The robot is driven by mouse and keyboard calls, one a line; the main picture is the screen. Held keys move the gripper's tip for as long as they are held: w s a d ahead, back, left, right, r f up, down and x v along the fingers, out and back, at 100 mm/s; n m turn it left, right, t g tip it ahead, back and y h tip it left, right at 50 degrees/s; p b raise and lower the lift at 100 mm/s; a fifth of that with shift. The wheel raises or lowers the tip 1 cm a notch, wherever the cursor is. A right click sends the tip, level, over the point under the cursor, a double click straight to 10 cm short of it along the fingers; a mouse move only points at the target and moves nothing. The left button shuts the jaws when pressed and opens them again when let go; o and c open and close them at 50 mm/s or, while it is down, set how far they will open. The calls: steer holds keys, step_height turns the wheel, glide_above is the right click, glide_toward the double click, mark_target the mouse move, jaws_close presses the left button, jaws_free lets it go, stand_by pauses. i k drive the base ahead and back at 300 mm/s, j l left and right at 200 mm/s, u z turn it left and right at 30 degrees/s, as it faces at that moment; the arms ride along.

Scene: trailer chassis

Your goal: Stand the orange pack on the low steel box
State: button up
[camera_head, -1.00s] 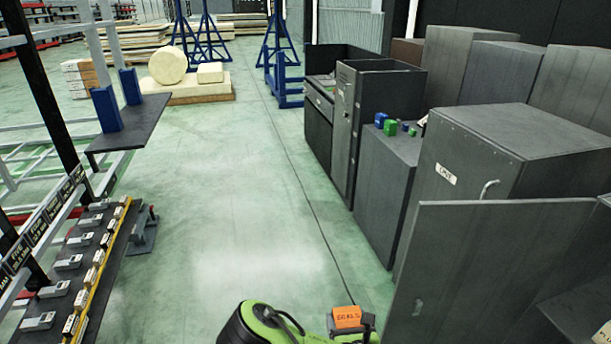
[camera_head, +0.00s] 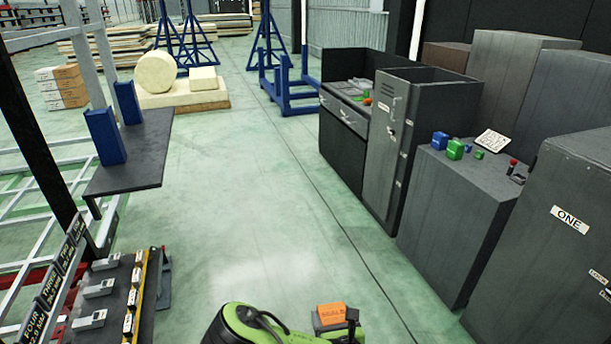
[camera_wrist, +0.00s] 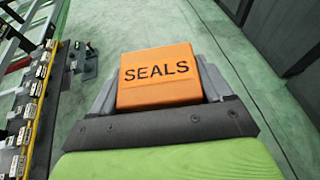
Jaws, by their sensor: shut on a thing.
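The orange pack marked SEALS (camera_head: 331,311) is held in my gripper (camera_head: 337,320) above the floor, at the bottom of the head view. In the wrist view the pack (camera_wrist: 158,75) sits between the two grey fingers, its lettered face towards the camera. A row of grey steel boxes stands on the right of the head view. One box (camera_head: 440,215), lower than the tall locker (camera_head: 393,150) beside it, bears blue and green blocks and a white card. I cannot tell for certain which is the low steel box. My gripper is apart from all of them.
A box labelled ONE (camera_head: 560,265) stands at near right. A rack with labelled slots (camera_head: 110,300) and a dark shelf with blue blocks (camera_head: 130,165) are on the left. Open green floor (camera_head: 250,200) lies between, with blue stands (camera_head: 290,90) further back.

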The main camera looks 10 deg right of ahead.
mark_target(491, 177)
steer(key=i+l, duration=0.2)
steer(key=i, duration=0.25)
steer(key=i+l, duration=0.25)
steer(key=i, duration=0.15)
steer(key=i+l, duration=0.2)
steer(key=i, duration=0.25)
steer(key=i+l, duration=0.2)
steer(key=i, duration=0.2)
steer(key=i+l, duration=0.25)
steer(key=i, duration=0.2)
